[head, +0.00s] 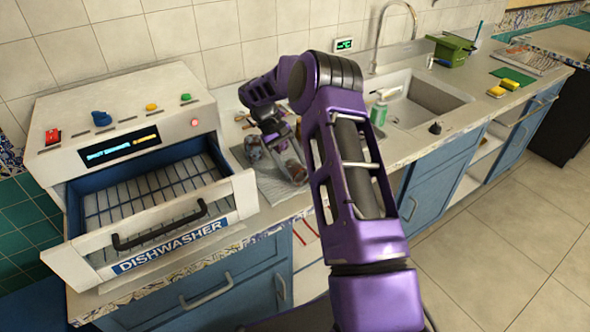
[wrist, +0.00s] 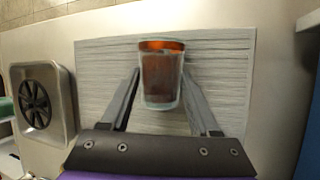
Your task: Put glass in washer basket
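A clear glass (wrist: 160,80) with reddish-brown contents and an orange-brown top stands on a grey ribbed mat (wrist: 225,70) in the wrist view. My gripper (wrist: 160,75) is open, with one finger on each side of the glass, very close to its walls. Whether the fingers touch it cannot be told. In the head view, my gripper is low over the mat (head: 270,188), and the small things around it are hard to make out. The washer basket (head: 145,195) is a wire rack in the pulled-out drawer of the white dishwasher (head: 125,120); it looks empty.
The dishwasher drawer front (head: 160,240) with a black handle juts out left of my arm. A sink (head: 420,100) with a tall faucet (head: 385,30), a bottle (head: 379,112), sponges (head: 510,84) and a green bin (head: 452,50) are to the right.

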